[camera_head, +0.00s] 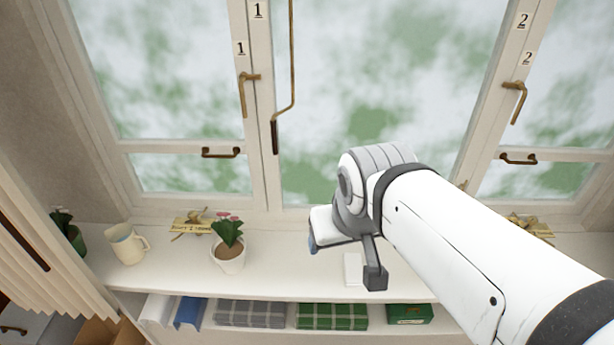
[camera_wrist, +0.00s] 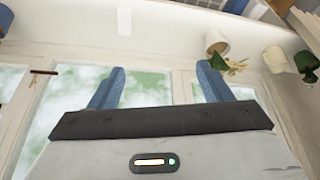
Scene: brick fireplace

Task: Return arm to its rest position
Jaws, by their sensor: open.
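My arm reaches in from the lower right in the head view, bent at the wrist in front of the window. My gripper (camera_head: 313,240) is mostly hidden behind the wrist there, above the window sill shelf. In the wrist view my gripper (camera_wrist: 160,82) shows two blue fingers spread wide apart with nothing between them. The wrist view looks upside down toward the sill and the window.
The white sill (camera_head: 180,262) holds a potted pink flower (camera_head: 229,258), a cream mug (camera_head: 127,244), a dark green pot (camera_head: 70,235) and a small white block (camera_head: 353,269). Folded cloths (camera_head: 332,316) lie on the shelf below. Window handles (camera_head: 247,95) stick out behind.

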